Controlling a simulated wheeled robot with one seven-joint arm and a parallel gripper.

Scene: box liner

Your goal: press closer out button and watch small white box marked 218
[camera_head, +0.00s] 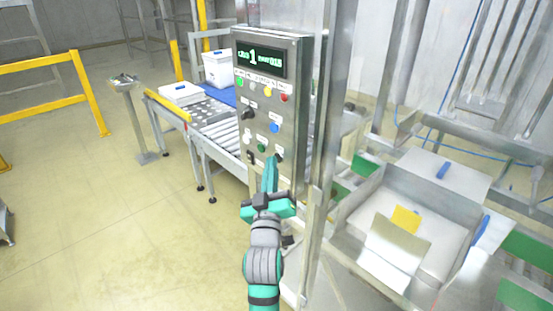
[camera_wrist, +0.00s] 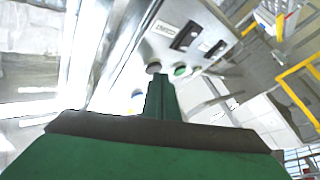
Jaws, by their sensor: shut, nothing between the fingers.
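The steel control panel (camera_head: 260,75) stands upright in front of me, with a lit display (camera_head: 260,60) and several coloured buttons and black knobs. A label reading "closer out" is not legible. My gripper (camera_head: 271,160) is shut and empty, its tip at the panel's lower part, just below a green button (camera_head: 262,148); I cannot tell whether it touches. In the wrist view the fingers (camera_wrist: 160,82) point at the panel, between a pale round button (camera_wrist: 153,68) and a green one (camera_wrist: 180,71). White boxes (camera_head: 217,68) stand on the conveyor; no 218 is readable.
The roller conveyor (camera_head: 212,125) runs behind the panel at left. A large open pale box (camera_head: 435,208) with a yellow sheet (camera_head: 405,219) in it lies at right. A steel post (camera_head: 322,150) stands close right of my gripper.

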